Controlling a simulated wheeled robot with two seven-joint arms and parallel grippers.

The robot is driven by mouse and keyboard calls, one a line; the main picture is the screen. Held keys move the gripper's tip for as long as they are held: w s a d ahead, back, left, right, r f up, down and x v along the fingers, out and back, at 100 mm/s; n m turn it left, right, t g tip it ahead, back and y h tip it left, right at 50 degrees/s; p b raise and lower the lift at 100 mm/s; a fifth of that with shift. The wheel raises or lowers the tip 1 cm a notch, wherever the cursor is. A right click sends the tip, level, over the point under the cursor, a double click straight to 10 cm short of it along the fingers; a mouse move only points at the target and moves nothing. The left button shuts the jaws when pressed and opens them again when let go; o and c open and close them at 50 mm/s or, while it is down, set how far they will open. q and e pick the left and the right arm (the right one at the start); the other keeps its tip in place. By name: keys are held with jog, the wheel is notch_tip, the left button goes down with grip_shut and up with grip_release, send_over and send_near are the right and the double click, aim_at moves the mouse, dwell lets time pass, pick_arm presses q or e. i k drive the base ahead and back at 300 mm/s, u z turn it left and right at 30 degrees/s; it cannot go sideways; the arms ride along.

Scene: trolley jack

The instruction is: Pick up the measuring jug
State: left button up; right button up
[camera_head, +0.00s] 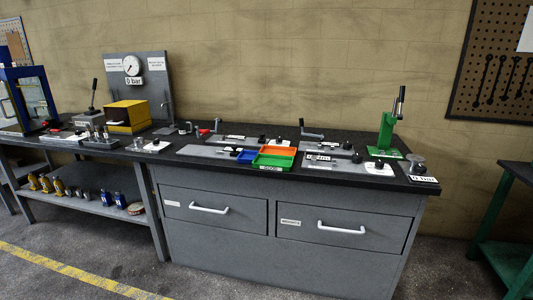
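I cannot make out a measuring jug for certain in the head view. A small grey, rounded object (417,163) stands at the right end of the grey workbench (270,262), behind a white label; it is too small to tell what it is. Neither of my grippers is in view.
The dark worktop carries a green hand press (387,135), coloured trays (275,156) and several grey fixtures. A gauge panel (138,78) and a yellow box (127,115) stand left. A green-legged table (508,258) stands right. Floor in front is clear.

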aim_at(182, 124)
jog(key=i, duration=1.2)
jog(key=u, duration=2)
jog(key=i, duration=1.4)
jog(key=z, duration=2.3)
